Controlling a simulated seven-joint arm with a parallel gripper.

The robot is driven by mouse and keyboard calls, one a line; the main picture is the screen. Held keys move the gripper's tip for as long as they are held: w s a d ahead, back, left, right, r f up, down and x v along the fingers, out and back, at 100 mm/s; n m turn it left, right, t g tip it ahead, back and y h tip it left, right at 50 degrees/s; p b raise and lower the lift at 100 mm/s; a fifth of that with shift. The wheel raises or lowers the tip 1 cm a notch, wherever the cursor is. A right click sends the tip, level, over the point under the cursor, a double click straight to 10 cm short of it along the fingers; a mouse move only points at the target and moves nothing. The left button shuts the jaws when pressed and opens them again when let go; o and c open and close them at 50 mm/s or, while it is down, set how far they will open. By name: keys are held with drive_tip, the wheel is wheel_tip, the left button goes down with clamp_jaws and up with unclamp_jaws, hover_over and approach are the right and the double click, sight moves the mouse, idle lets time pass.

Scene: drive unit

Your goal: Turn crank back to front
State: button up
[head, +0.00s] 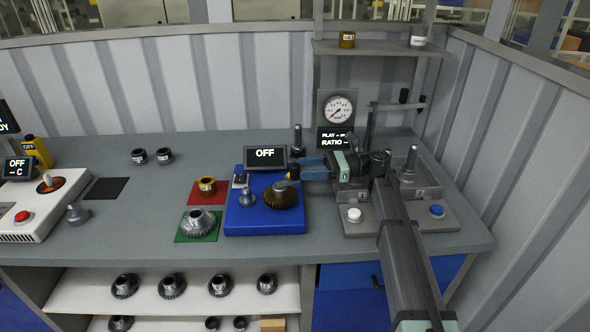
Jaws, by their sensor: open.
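What looks like the crank (397,106) is a dark horizontal bar with black knobs at its right end. It stands at the back of the grey drive unit (358,228), on the right of the bench. My gripper (291,174) is left of the drive unit, pointing left over the blue station, just above a dark brown gear (281,197). It is open. Its fingertips are small here, and I cannot tell whether they touch the gear. My arm hides the middle of the drive unit.
A round gauge (338,110) stands above a "PLAY / RATIO" display. The blue station's screen (265,154) reads OFF. White (354,215) and blue (437,210) buttons sit at the unit's front. A green pad (181,237) holds a gear.

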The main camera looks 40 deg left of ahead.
sight(295, 179)
drive_tip(key=shift+x, duration=2.05)
drive_tip(key=shift+c, duration=0.3)
drive_tip(key=c, duration=0.9)
drive_tip(key=shift+o, duration=0.2)
drive_tip(key=shift+s+d, duration=0.1)
drive_tip(key=shift+d, duration=0.05)
drive_tip(key=shift+s+d+m+t+y, duration=0.4)
drive_tip(key=shift+s+m+t+y, duration=0.4)
drive_tip(key=shift+m+t, duration=2.1)
drive_tip(key=shift+s+d+m+t+y, duration=0.65)
drive_tip(key=shift+m+t, duration=1.2)
drive_tip(key=shift+t, duration=2.05)
drive_tip(key=shift+s+d+m+t+y, duration=0.2)
drive_tip(key=shift+s+m+t+y, duration=0.75)
drive_tip(key=shift+m+t, duration=1.95)
drive_tip(key=shift+s+t+h, duration=0.1)
drive_tip(key=shift+t+h, duration=0.3)
drive_tip(key=shift+t, duration=0.9)
